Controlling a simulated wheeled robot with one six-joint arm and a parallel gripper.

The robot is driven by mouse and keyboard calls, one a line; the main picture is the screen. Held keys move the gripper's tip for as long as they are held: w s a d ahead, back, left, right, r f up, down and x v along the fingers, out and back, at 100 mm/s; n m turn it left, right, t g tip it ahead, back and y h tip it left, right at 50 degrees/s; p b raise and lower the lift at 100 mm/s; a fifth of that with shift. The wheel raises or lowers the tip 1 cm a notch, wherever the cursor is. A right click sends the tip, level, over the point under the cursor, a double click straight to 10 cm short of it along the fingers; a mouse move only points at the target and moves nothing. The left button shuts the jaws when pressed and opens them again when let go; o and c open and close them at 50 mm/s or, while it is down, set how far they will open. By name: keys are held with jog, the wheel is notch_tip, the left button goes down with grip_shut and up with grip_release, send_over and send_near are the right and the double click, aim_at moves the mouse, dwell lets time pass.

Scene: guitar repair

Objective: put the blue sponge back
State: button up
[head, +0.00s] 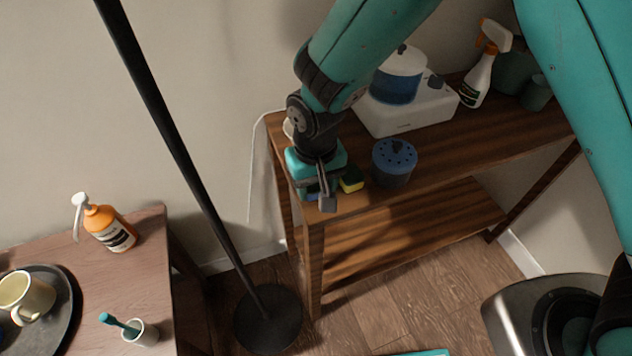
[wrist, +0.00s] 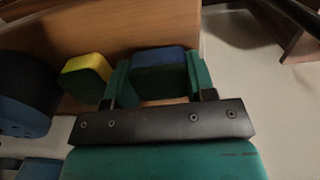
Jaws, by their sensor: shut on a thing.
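My gripper (head: 326,198) is over the left end of the wooden shelf unit (head: 345,204), pointing down. In the wrist view my gripper (wrist: 158,84) is shut on the blue sponge (wrist: 158,60), which sits between the two teal fingers and has a green layer at its side. In the head view the fingers hide most of the blue sponge. I cannot tell whether it touches the shelf top. A yellow sponge with a green layer (head: 352,179) lies close beside the gripper; it also shows left of the fingers in the wrist view (wrist: 86,72).
A blue-lidded pot (head: 395,165) stands right of the sponges. Behind are a white appliance (head: 408,112) and a spray bottle (head: 480,78). A black pole (head: 185,150) rises left of the shelf. A side table (head: 105,285) holds an orange bottle, a cup and a tray.

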jog(key=shift+f, duration=0.15)
jog(key=o, duration=0.7)
jog(key=s+d+r+y, duration=0.1)
jog(key=s+d+r, duration=0.15)
jog(key=r, duration=1.35)
jog(key=s+d+r+n+y, duration=0.1)
jog(key=s+d+r, duration=0.1)
jog(key=s+d, duration=0.1)
jog(key=s+d+r+n+y, duration=0.1)
jog(key=s+d+r, duration=0.2)
jog(key=s, duration=0.3)
jog(key=s+d+r+n+y, duration=0.1)
jog(key=s+d+r+n, duration=0.1)
jog(key=s+d+r, duration=0.1)
jog(key=shift+s, duration=0.85)
